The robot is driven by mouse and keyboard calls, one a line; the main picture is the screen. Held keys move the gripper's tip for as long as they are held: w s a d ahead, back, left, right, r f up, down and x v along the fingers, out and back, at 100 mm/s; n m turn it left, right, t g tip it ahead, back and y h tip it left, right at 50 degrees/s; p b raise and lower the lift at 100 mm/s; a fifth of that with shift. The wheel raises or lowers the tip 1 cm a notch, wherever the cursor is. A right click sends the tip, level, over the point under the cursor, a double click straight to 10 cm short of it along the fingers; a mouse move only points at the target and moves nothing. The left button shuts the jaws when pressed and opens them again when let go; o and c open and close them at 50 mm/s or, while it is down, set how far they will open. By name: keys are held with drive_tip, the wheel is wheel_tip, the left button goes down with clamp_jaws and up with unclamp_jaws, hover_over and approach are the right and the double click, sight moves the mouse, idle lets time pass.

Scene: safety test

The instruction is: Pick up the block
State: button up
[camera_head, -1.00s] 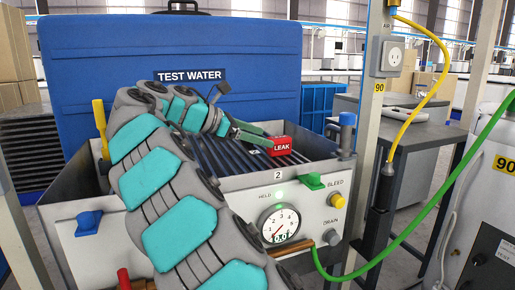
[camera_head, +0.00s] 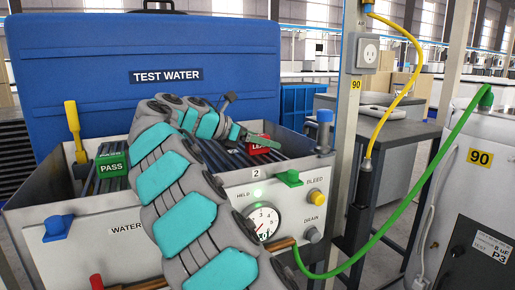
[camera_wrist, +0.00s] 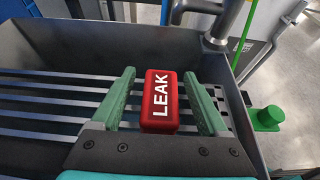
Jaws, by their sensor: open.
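A red block marked LEAK (camera_wrist: 160,103) rests on the dark slats of the metal test tank (camera_head: 62,205). In the head view the red block (camera_head: 257,149) is partly covered by my gripper (camera_head: 262,141). In the wrist view my gripper (camera_wrist: 160,73) is open, with one green finger on each side of the red block and a visible gap on both sides. A green block marked PASS (camera_head: 111,165) lies on the slats at the left of the tank, left of my arm.
The tank walls rise around the slats. A blue TEST WATER panel (camera_head: 165,95) stands behind. The tank front has a gauge (camera_head: 262,222), a green knob (camera_head: 289,178) and a green hose (camera_head: 395,225) at the right. A post (camera_head: 352,100) stands right of the tank.

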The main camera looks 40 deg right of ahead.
drive_tip(key=shift+s+d+f, duration=0.1)
drive_tip(key=shift+d+f, duration=0.05)
drive_tip(key=shift+d, duration=0.2)
clamp_jaws()
idle(0.4)
